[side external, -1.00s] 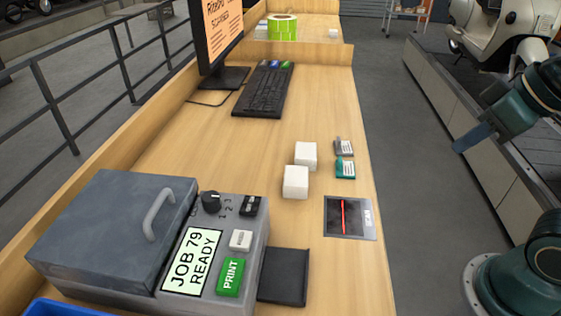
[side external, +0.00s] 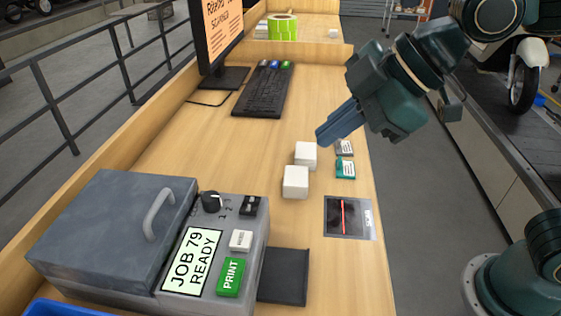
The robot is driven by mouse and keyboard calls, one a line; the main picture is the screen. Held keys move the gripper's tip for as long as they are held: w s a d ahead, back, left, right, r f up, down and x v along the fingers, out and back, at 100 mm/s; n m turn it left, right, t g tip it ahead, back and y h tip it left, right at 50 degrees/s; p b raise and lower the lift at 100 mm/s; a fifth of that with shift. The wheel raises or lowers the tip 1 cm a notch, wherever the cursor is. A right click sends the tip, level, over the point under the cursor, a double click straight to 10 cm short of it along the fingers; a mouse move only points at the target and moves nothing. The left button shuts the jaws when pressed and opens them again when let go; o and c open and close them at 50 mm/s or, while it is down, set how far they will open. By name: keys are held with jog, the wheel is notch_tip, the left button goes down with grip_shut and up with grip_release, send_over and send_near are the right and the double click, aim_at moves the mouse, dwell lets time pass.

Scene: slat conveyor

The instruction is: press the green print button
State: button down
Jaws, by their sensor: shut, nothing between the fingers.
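The green print button (side external: 230,278) is on the front right of the grey printer (side external: 110,225), facing up, with nothing covering it. The printer's display (side external: 192,262) beside it reads "JOB 79 READY". My gripper (side external: 322,138) is shut and empty. In the picture it shows above the far white block, up and to the right of the print button and well apart from it. Its blue fingers point down and to the left.
Two white blocks (side external: 296,182) stand mid-bench. A scan plate (side external: 348,217) and small tags (side external: 345,169) lie near the right edge. A white button (side external: 241,240), a black knob (side external: 211,201) and a switch (side external: 250,206) sit near the print button. A dark tray (side external: 284,276) adjoins the printer.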

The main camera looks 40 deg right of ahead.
aim_at(240, 273)
jog(key=s+a+n+g+y, duration=0.1)
jog(key=a+n, duration=0.6)
jog(key=a, duration=1)
jog(key=shift+s+f+y, duration=0.35)
jog(key=shift+s+y, duration=0.3)
jog(key=shift+y, duration=0.45)
jog(key=shift+f, duration=0.15)
jog(key=shift+f, duration=4.25)
